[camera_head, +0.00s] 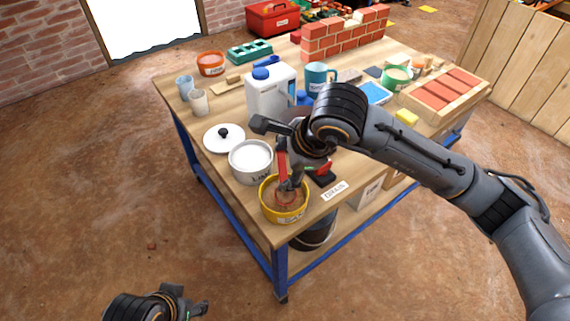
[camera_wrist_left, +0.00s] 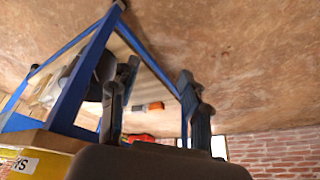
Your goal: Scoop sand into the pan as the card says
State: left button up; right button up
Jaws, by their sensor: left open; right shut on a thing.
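A yellow bowl of brown sand (camera_head: 267,205), its label partly readable, stands at the table's near corner. My right gripper (camera_head: 289,184) is over the bowl, pointing down, shut on a red-handled tool (camera_head: 282,158), apparently a scoop. Its lower end is at the sand; how deep, I cannot tell. A white card (camera_head: 335,190) with dark lettering lies at the near edge, right of the bowl.
A white jug (camera_head: 268,100), cups (camera_head: 199,103), a teal mug (camera_head: 316,78) and a brick wall (camera_head: 345,36) are farther back. Floor left of the table is clear.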

aim_at(285, 170)
jog(key=shift+r, duration=0.5)
jog(key=shift+r+p, duration=0.7)
jog(key=shift+r, duration=0.45)
pick_arm(q)
jog(key=shift+s+a+r+g, duration=0.2)
jog(key=shift+s+r+g, duration=0.1)
jog(key=shift+s+r, duration=0.35)
jog(key=shift+w+f, duration=0.15)
pick_arm(e)
jog(key=shift+r, duration=0.1)
